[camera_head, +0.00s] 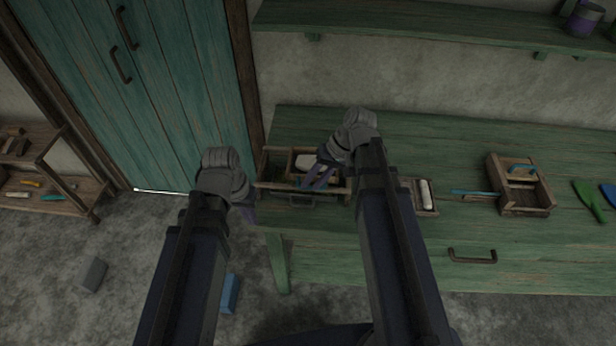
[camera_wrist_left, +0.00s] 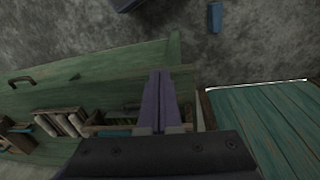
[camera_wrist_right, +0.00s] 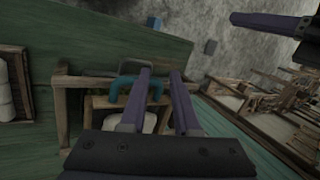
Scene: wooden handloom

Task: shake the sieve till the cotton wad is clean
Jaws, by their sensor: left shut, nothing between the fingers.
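A small wooden sieve box with a teal handle (camera_wrist_right: 128,88) sits inside a larger open wooden frame (camera_wrist_right: 62,105) on the bench. A white cotton wad (camera_head: 306,161) lies in the sieve; it also shows partly behind my fingers in the right wrist view (camera_wrist_right: 150,122). My right gripper (camera_head: 318,184) is over the sieve. Its fingers (camera_wrist_right: 160,78) are apart, with one end of the handle seen between them; contact is unclear. My left gripper (camera_head: 250,216) is shut and empty, just left of the frame near the bench's left edge. Its fingers touch each other in the left wrist view (camera_wrist_left: 162,78).
A tray with a white roll (camera_head: 425,193) stands right of the frame. Further right are a teal stick (camera_head: 474,193), a wooden box (camera_head: 520,205) and a green brush-like tool (camera_head: 590,202). A shelf (camera_head: 440,28) runs above the bench. A blue block (camera_head: 229,293) lies on the floor.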

